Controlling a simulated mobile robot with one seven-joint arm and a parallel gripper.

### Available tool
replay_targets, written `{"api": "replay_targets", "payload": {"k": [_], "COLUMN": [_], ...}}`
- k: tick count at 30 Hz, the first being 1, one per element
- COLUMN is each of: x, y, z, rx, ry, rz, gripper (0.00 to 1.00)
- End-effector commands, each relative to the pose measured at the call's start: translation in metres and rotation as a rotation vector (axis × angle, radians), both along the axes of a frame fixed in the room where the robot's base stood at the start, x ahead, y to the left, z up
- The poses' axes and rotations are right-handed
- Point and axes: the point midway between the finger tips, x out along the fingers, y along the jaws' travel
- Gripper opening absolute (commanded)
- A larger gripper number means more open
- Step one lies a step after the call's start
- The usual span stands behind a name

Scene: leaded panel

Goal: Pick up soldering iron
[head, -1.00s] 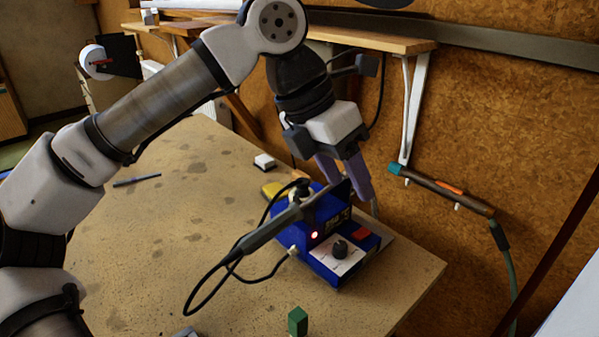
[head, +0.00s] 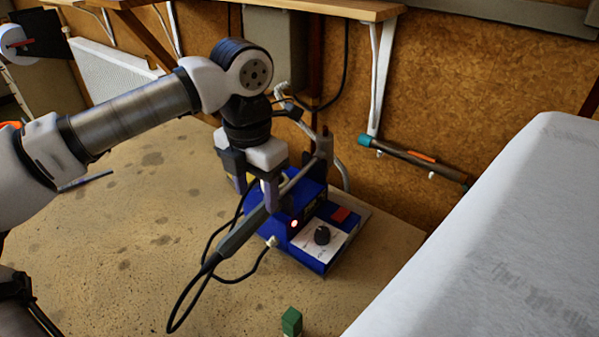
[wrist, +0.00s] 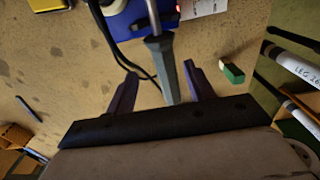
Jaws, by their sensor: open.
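The soldering iron (head: 240,236) has a dark grey handle and a thin metal shaft. It rests tilted on its blue station (head: 312,255), shaft end up toward the holder and cord hanging from the lower end. My gripper (head: 256,198) is open and empty, pointing down close to the handle's upper part. In the wrist view the iron's handle (wrist: 161,60) lies between the two spread fingers, running lengthwise; I cannot tell whether it is at fingertip depth. The station (wrist: 130,44) shows at the top of that view. One finger partly hides the iron in the head view.
A black cord (head: 182,303) loops off the iron. A small green block (head: 291,321) stands in front of the station. A large white surface (head: 500,235) fills the right. A tool with a teal end (head: 400,152) is on the wall. The table's left part is mostly clear.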

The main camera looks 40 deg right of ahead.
Motion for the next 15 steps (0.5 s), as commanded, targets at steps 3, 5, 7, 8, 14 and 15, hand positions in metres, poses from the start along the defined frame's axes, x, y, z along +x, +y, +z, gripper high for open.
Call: {"api": "replay_targets", "payload": {"k": [3,5,7,8,14,15], "x": [-0.001,-0.004,-0.006,-0.007,-0.005,-0.005], "y": [-0.002,-0.004,-0.007,-0.009,-0.008,-0.008], "z": [-0.007,-0.013,-0.024,-0.028,-0.051,-0.053], "rx": [0.002,0.000,0.002,0.001,-0.001,-0.001], "ry": [0.001,0.003,0.003,0.004,0.001,0.000], "rz": [-0.001,-0.003,-0.004,-0.004,-0.001,0.000], "gripper": [0.53,0.53,0.53,0.53,0.53,0.53]}}
